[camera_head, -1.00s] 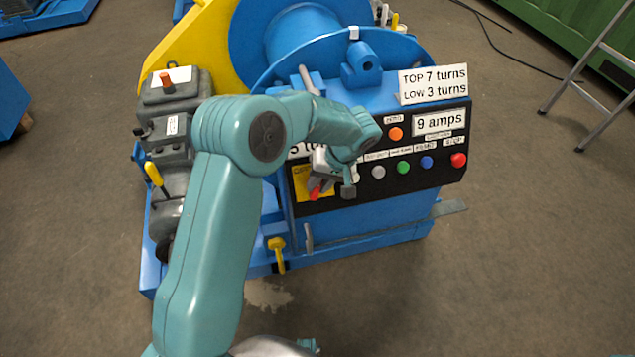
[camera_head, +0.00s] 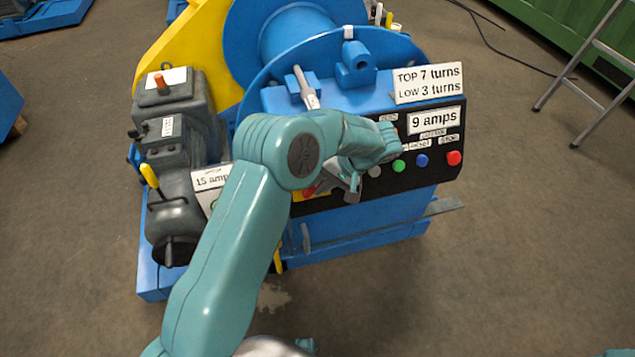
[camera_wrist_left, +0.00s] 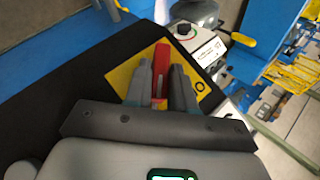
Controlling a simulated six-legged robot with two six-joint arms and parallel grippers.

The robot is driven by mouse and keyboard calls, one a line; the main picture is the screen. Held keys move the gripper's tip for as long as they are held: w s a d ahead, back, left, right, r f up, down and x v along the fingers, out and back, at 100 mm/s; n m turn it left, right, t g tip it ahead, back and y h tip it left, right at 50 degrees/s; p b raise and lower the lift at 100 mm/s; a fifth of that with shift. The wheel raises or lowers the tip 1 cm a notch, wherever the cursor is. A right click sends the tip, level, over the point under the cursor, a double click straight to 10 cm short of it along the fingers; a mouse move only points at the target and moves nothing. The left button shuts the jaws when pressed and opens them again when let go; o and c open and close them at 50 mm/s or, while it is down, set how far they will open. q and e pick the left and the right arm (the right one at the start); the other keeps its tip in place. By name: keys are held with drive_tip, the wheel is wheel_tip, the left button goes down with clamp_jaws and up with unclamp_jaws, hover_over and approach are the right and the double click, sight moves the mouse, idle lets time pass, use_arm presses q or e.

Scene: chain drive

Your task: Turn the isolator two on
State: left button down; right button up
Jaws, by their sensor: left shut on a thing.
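A red switch handle (camera_wrist_left: 161,68) stands on a yellow plate (camera_wrist_left: 120,76) set in the black control panel. My left gripper (camera_wrist_left: 160,88) is shut on this handle, with one grey finger on each side of it. In the head view the red handle (camera_head: 309,191) shows just left of my left gripper (camera_head: 335,188), and my arm covers most of the yellow plate. The lettering on the plate is mostly hidden, so I cannot read which isolator it is. My right gripper is not in view.
Coloured push buttons (camera_head: 421,160) and a "9 amps" sign (camera_head: 434,120) are right of my gripper. A grey motor (camera_head: 178,115) with a yellow lever and a "15 amps" sign (camera_head: 211,179) are to the left. Another rotary switch (camera_wrist_left: 184,31) sits beyond the plate. Floor in front is clear.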

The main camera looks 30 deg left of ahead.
use_arm(q)
drive_tip(key=c, duration=1)
unclamp_jaws()
drive_tip(key=shift+c, duration=0.2)
drive_tip(key=p+v, duration=0.2)
drive_tip(key=v, duration=1.4)
drive_tip(key=shift+d, duration=0.1)
drive_tip(key=s+d+f+m+h+p, duration=0.2)
drive_tip(key=s+d+f+m+h, duration=0.15)
drive_tip(key=f, duration=0.55)
drive_tip(key=s+d+f+m+h+p, duration=0.25)
drive_tip(key=s+f, duration=0.25)
drive_tip(key=f, duration=0.5)
drive_tip(key=s+d+n+t+h+p, duration=0.1)
drive_tip(key=s+t+h, duration=0.1)
drive_tip(key=s, duration=0.7)
drive_tip(key=s+d+f+n+t+h+p, duration=0.1)
drive_tip(key=s+d+n+h+p, duration=0.1)
drive_tip(key=s, duration=0.7)
drive_tip(key=shift+s+f+t+h, duration=0.2)
drive_tip(key=shift+f+t+h, duration=0.15)
drive_tip(key=shift+h, duration=0.25)
